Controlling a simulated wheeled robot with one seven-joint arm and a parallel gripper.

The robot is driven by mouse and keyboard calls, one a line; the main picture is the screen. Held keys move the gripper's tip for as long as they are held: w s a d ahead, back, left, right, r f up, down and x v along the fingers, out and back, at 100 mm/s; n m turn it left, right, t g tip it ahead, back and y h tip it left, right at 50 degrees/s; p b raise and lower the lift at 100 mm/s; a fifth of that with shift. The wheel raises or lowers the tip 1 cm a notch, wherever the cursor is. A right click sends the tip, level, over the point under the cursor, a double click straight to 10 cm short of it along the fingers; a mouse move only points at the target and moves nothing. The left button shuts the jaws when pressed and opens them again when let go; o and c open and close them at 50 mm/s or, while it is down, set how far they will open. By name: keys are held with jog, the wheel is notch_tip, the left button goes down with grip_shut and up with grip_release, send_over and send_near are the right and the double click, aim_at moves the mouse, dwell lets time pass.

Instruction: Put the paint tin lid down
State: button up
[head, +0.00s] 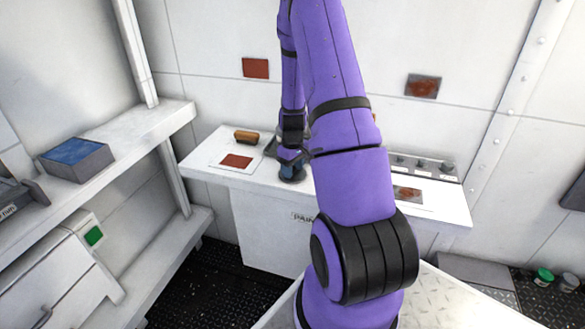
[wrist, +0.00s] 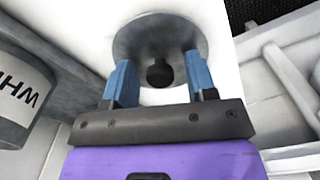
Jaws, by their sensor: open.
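The paint tin lid (wrist: 160,35) is a round grey disc with a black knob (wrist: 160,74), lying on the white bench top in the wrist view. My gripper (wrist: 157,62) is open, with one blue finger on each side of the knob and gaps between knob and fingers. In the head view my gripper (head: 291,158) is low over the white bench (head: 210,165), just above a dark round shape that looks like the lid. My arm hides part of the bench there.
A grey tin (wrist: 22,88) lettered "WH" stands left in the wrist view. On the bench are a wooden-backed brush or block (head: 247,137), a card with a red-brown patch (head: 236,161) and a control panel (head: 422,165). A shelf (head: 130,140) runs along the left.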

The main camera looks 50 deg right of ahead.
notch_tip(320, 180, up, 12)
jog(key=a+r+t, duration=0.1)
jog(key=a+r, duration=0.8)
jog(key=r, duration=0.1)
jog(key=s+a+r+t, duration=0.2)
jog(key=s+a+r, duration=0.1)
jog(key=a+r, duration=0.6)
jog(key=s+a+r+t, duration=0.1)
jog(key=s+a+r, duration=0.2)
jog(key=s+a, duration=0.3)
jog(key=s+a+r+t, duration=0.1)
jog(key=s+a+r, duration=0.3)
jog(key=s+a, duration=0.3)
jog(key=s, duration=0.2)
jog(key=shift+s, duration=0.35)
jog(key=shift+c, duration=0.2)
